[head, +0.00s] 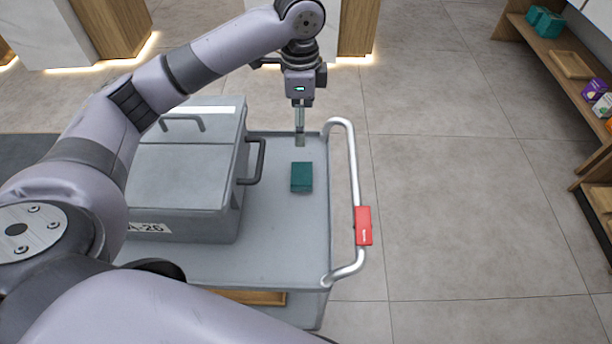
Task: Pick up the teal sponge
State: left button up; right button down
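The teal sponge (301,178) is a small dark teal block. It lies on the grey cart top (270,240), between the grey case and the cart's handle. My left gripper (300,141) points down, just above the sponge in the picture, with a small gap between fingertips and sponge. Its height over the cart is hard to judge. I see its fingers nearly edge-on, so I cannot tell whether they are open or shut. Nothing shows held in it. My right gripper is not in view.
A grey lidded case (185,215) with a dark side handle (260,160) stands left of the sponge. The cart's metal handle (352,165) with a red block (363,226) rises on the right. Wooden shelves (560,75) stand far right. Open floor lies between.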

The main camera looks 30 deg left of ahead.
pick_arm(q)
send_over(302, 173)
notch_tip(302, 173, down, 12)
jog(key=shift+w+a+r, duration=0.1)
jog(key=shift+w+a, duration=0.05)
jog(key=shift+s+f, duration=0.2)
jog(key=shift+f, duration=2.55)
jog(key=shift+c, duration=0.5)
jog(key=c, duration=0.9)
jog(key=shift+r, duration=0.1)
notch_tip(302, 173, up, 20)
jog(key=shift+p, duration=0.4)
